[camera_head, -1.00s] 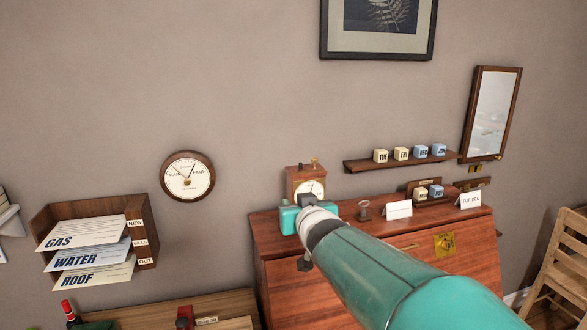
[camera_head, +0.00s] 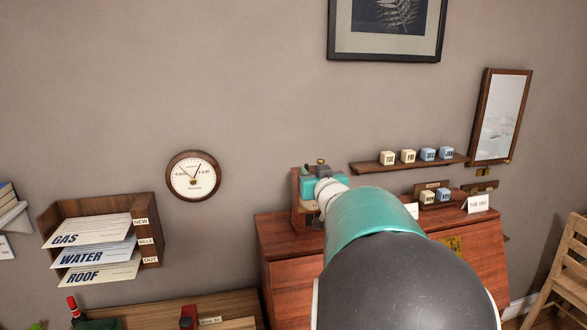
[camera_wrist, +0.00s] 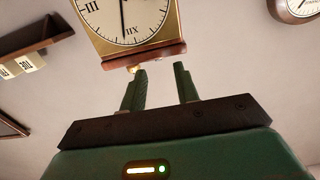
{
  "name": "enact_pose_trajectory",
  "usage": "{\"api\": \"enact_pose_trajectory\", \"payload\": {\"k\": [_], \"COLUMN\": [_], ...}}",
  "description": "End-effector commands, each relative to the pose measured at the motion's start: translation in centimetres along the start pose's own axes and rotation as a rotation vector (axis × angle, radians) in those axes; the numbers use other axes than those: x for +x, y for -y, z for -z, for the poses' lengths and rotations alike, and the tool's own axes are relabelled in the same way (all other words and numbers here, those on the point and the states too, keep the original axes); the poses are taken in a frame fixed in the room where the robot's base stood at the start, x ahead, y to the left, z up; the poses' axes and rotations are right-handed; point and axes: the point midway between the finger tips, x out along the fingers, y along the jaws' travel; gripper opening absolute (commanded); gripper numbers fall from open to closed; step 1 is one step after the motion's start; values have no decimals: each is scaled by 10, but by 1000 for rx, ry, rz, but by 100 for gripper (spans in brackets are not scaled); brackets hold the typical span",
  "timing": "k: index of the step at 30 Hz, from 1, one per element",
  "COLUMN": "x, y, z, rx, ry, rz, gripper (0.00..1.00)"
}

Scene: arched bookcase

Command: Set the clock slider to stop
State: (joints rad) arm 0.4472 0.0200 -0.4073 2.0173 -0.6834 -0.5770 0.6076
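The wooden clock (camera_head: 298,213) stands on the red-brown desk (camera_head: 290,245); my gripper (camera_head: 313,173) and arm hide most of its face in the head view. In the wrist view the clock (camera_wrist: 128,22) appears upside down, with a pale dial, Roman numerals and a dark hand. A small brass knob (camera_wrist: 133,69) sits on its wooden top edge, close to the left fingertip. My gripper (camera_wrist: 160,68) is open, its two green fingers apart with nothing between them. I cannot tell whether a finger touches the knob. No stop marking is readable.
Date blocks (camera_head: 408,156) stand on a wall shelf (camera_head: 385,167) right of the clock. White cards (camera_head: 477,203) stand on the desk's right. A round wall dial (camera_head: 193,176) and letter rack (camera_head: 148,210) are left. The wall between dial and clock is bare.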

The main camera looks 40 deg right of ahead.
Motion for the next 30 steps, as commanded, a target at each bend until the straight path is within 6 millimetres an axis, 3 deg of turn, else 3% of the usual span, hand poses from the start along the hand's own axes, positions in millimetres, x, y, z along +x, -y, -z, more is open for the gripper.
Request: {"api": "enact_pose_trajectory", "payload": {"k": [6, 17, 18, 23, 30], "x": [31, 38, 38, 38, 38], "y": [-2, -2, -2, -2, 0], "z": [-1, 0, 0, 0, 0], "rx": [0, 0, 0, 0, 0], "ry": [2, 1, 1, 1, 0], "rz": [-1, -1, -1, -1, 0], "gripper": [31, 31, 29, 0, 0]}}
